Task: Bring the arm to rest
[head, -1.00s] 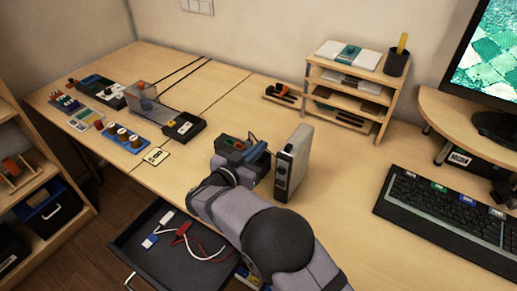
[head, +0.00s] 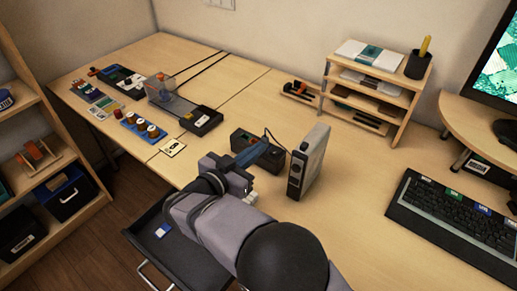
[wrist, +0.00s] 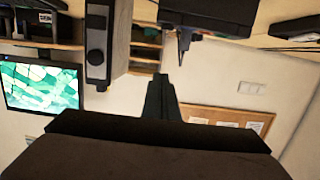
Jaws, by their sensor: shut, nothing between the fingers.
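My gripper (head: 262,148) is in the head view, left of the upright white box (head: 309,162) and in front of a black device (head: 242,138). In the wrist view the narrow dark fingers (wrist: 158,98) are together and empty, pointing toward the wall. The wrist picture is upside down, with the white box (wrist: 98,45) and the black device (wrist: 208,12) at its top. I cannot tell the exact gap between the gripper and the device.
A power unit (head: 201,120), a clear-walled box (head: 165,92) and a blue tray of spools (head: 143,127) stand at the back left. A shelf organizer (head: 368,90) stands behind the white box. A keyboard (head: 455,225) lies at the right.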

